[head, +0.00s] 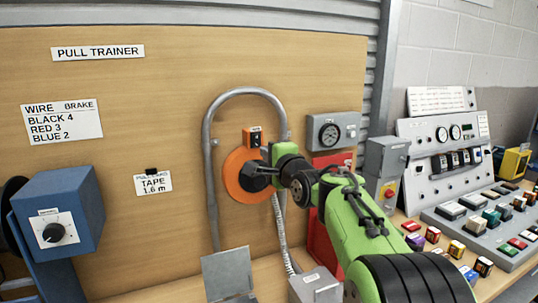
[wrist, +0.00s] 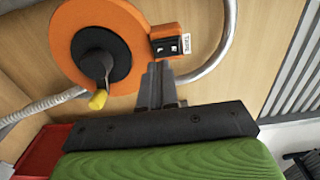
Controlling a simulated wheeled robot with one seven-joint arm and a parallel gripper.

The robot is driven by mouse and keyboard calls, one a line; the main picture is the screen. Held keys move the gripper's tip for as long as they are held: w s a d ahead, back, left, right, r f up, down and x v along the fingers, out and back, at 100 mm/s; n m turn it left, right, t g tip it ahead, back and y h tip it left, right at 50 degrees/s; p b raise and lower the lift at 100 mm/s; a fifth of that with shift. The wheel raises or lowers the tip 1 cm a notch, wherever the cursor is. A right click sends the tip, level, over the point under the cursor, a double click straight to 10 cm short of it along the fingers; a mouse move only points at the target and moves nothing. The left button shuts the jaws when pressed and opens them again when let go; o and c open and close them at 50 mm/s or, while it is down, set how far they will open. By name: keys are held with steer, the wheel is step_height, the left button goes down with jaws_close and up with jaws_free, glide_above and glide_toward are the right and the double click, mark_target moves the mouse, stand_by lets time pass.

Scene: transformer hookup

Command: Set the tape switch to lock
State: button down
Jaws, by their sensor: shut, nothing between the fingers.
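The tape switch (head: 251,138) is a small black rocker on an orange housing at the top of the orange tape reel (head: 233,184). In the wrist view the switch (wrist: 172,46) has a white label beside it, and its set position is too small to tell. The reel (wrist: 68,22) has a black hub with a crank and a yellow knob (wrist: 98,99). My gripper (wrist: 158,68) is shut and empty, its fingertips close to the edge of the switch housing. I cannot tell whether they touch. In the head view my gripper (head: 268,152) partly covers the reel's right side.
A grey conduit (head: 211,185) arches around the reel on the wooden board. A gauge box (head: 333,132) and a red panel stand to the right. A blue box with a dial (head: 60,220) is at left. A control desk (head: 480,215) is at far right.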

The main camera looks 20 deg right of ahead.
steer(key=s+b, duration=0.1)
steer(key=s, duration=0.8)
steer(key=shift+f, duration=0.15)
steer(key=shift+s, duration=0.1)
